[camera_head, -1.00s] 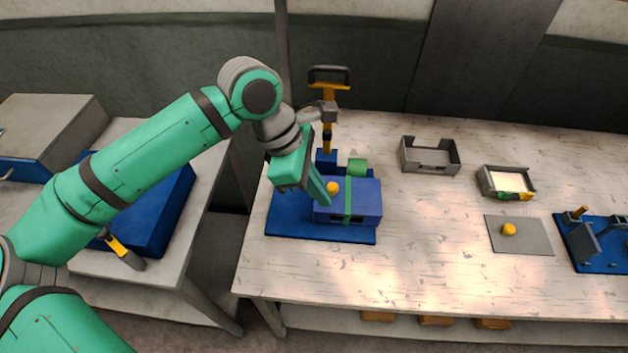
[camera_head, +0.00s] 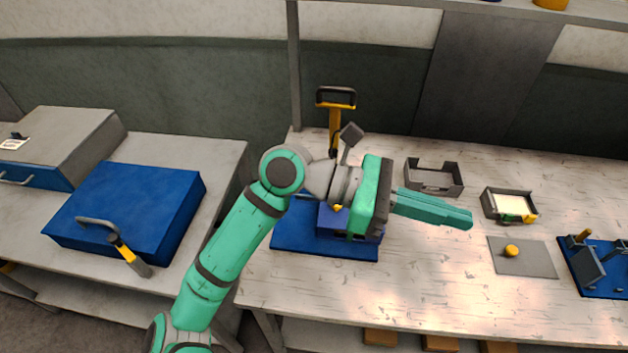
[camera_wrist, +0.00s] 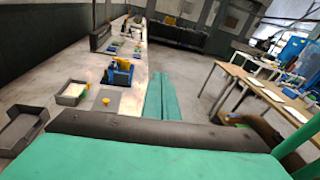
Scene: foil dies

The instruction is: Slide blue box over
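A blue box (camera_head: 333,222) with a yellow knob sits on a flat blue base (camera_head: 300,237) on the pale workbench, and my wrist hides much of it. A larger, flat blue box (camera_head: 130,208) with a handle in front lies on the grey table at the left. My gripper (camera_head: 470,218) is in front of the blue box in the head view, its teal fingers pointing right over the bench. The fingers lie side by side with nothing between them, also in the wrist view (camera_wrist: 160,76). Neither blue box is clearly seen in the wrist view.
A yellow-handled lever (camera_head: 335,120) stands behind the blue box. A grey open tray (camera_head: 434,190), a small tray with a pale insert (camera_head: 505,192), a grey plate with a yellow knob (camera_head: 535,258) and a blue fixture (camera_head: 600,285) are to the right. The front middle bench is clear.

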